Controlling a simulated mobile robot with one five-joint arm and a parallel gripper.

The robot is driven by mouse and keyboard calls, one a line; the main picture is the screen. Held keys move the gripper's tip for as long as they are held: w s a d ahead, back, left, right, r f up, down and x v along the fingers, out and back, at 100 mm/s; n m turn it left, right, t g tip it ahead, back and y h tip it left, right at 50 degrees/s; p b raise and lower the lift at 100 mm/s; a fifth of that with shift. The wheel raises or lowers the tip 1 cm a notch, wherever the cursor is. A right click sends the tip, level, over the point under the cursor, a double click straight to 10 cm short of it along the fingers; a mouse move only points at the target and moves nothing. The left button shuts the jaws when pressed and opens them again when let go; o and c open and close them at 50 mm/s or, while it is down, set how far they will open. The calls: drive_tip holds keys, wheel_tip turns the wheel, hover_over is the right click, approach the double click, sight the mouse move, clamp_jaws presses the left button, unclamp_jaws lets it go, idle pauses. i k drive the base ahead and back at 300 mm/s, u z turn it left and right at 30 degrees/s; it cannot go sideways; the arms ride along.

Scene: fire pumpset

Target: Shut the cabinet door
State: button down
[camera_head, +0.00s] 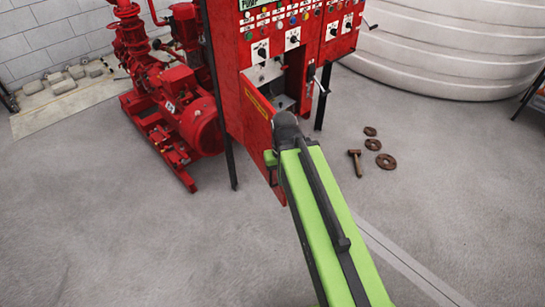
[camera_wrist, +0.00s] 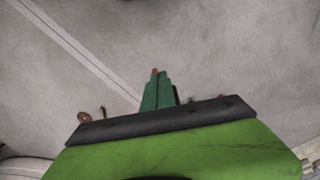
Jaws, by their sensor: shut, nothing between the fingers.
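The red cabinet (camera_head: 228,60) stands upright at the top centre of the head view. Its red door (camera_head: 257,122) is open, swung out toward me, and the cabinet's inside (camera_head: 266,75) shows to the right of it. My green arm reaches up to the door and hides part of its right side. A small green part of my gripper (camera_head: 270,158) shows at the door's lower part; I cannot tell whether it touches. In the wrist view my green gripper (camera_wrist: 157,90) is shut, with its fingers together and nothing visible held; the door cannot be made out there.
A red pump set (camera_head: 180,110) stands left of the cabinet. A hammer (camera_head: 355,162) and several rusty rings (camera_head: 386,161) lie on the floor to the right. A large white tank (camera_head: 450,55) stands behind. The foreground floor is clear.

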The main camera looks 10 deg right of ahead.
sight(258, 112)
drive_tip(key=z, duration=0.15)
drive_tip(key=k, duration=0.55)
drive_tip(key=u, duration=2.05)
drive_tip(key=i, duration=0.9)
drive_tip(key=u, duration=0.3)
drive_tip(key=k, duration=0.6)
drive_tip(key=z, duration=0.05)
